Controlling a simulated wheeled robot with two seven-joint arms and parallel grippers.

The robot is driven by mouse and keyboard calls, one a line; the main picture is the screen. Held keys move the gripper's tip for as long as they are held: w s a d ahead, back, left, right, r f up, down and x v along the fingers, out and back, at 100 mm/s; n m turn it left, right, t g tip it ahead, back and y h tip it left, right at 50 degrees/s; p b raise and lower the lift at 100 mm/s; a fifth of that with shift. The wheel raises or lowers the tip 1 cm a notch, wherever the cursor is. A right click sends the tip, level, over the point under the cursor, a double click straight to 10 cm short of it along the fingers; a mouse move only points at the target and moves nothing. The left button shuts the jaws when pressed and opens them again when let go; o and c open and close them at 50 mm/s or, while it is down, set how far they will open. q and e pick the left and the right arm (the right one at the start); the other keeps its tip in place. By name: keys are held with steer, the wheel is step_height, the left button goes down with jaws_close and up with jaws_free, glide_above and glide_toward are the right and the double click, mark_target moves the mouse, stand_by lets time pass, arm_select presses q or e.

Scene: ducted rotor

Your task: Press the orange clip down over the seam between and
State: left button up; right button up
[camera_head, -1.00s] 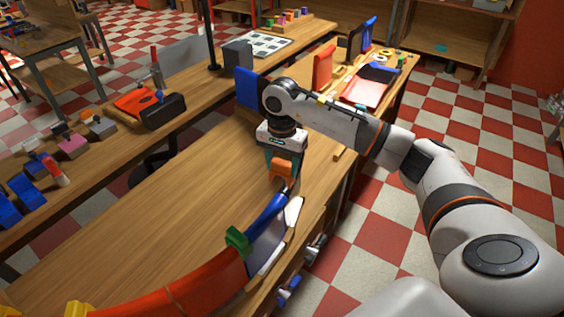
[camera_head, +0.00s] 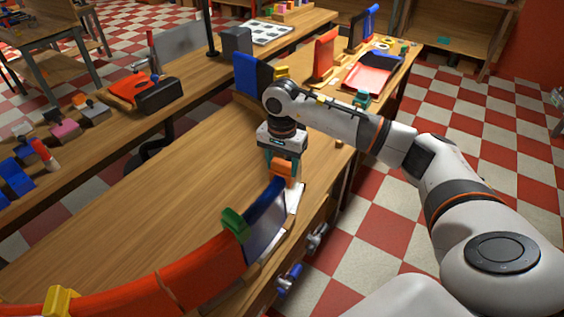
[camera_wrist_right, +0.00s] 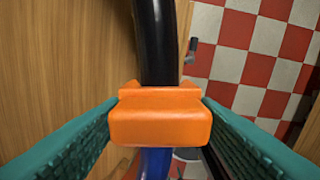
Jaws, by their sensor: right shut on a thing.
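My right gripper (camera_head: 284,164) is shut on the orange clip (camera_head: 283,168), above the table's right edge. In the right wrist view the clip (camera_wrist_right: 160,116) sits between the two teal fingers. There a black curved piece (camera_wrist_right: 160,40) runs out above the clip and a blue piece (camera_wrist_right: 156,164) shows below it. The clip covers the place where they would meet; I cannot tell whether it is seated. In the head view the blue curved piece (camera_head: 266,212) ends just below the clip. My left gripper is not in view.
A green clip (camera_head: 235,224) sits between the blue piece and a red curved piece (camera_head: 205,268). A yellow clip (camera_head: 60,301) is on the red piece. Silver and blue fittings (camera_head: 290,280) stick out at the table's side. The wooden tabletop (camera_head: 150,220) is largely clear.

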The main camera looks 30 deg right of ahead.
mark_target(282, 162)
steer(key=shift+f, duration=0.25)
stand_by(0.5)
steer(key=o, duration=1.1)
steer(key=shift+c, duration=0.2)
step_height(282, 162, up, 12)
steer(key=b, duration=0.2)
